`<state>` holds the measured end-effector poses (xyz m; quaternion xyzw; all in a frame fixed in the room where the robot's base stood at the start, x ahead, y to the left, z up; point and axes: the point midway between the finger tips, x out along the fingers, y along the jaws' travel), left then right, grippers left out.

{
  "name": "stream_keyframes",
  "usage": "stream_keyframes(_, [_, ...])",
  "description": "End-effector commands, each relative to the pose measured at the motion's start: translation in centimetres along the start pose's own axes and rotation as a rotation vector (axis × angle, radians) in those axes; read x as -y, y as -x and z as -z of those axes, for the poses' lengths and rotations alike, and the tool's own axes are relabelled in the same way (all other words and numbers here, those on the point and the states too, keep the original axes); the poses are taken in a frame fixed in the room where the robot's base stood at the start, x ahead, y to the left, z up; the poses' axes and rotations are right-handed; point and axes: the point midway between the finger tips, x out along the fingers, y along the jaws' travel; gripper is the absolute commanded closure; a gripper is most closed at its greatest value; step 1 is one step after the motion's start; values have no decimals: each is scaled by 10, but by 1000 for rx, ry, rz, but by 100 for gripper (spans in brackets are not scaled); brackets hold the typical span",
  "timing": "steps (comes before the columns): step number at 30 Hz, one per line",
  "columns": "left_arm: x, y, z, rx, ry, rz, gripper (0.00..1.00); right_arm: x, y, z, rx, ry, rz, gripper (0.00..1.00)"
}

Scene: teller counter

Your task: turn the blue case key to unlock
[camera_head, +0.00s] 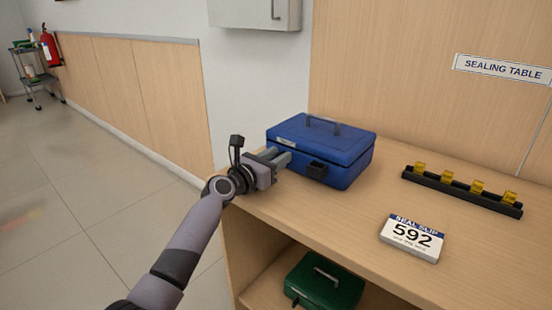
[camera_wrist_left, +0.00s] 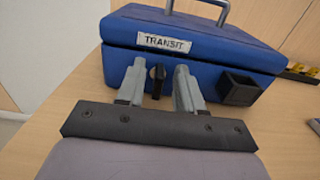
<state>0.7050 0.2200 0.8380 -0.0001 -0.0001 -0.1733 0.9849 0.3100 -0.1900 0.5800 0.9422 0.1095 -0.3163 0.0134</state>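The blue case (camera_head: 322,146) sits shut on the wooden table, its handle on top. It also fills the upper part of the left wrist view (camera_wrist_left: 200,58), with a TRANSIT label on its front. A small dark key (camera_wrist_left: 157,78) sticks out of the front below the label. My left gripper (camera_head: 285,158) is at the front left of the case. In the left wrist view its two fingers (camera_wrist_left: 158,82) stand apart, one on each side of the key, with visible gaps. The key is hidden in the head view. My right gripper is not in view.
A black open box (camera_head: 316,168) juts from the case front, right of the fingers. A SEAL SLIP 592 block (camera_head: 412,238) and a black rack (camera_head: 462,192) with yellow seals are on the table (camera_head: 350,222). A green case (camera_head: 325,281) is on the shelf below.

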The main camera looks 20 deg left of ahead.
Motion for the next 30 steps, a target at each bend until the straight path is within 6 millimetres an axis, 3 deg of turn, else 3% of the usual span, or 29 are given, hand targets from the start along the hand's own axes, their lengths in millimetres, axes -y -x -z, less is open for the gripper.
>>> stream_keyframes(1, [0, 0, 0, 0, 0, 0, 67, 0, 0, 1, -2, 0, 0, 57])
stream_keyframes(4, [0, 0, 0, 0, 0, 0, 100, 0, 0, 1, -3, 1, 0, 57])
stream_keyframes(17, [1, 0, 0, 0, -50, 0, 100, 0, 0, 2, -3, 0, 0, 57])
stream_keyframes(30, [4, 0, 2, -1, -350, 0, 100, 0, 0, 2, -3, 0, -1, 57])
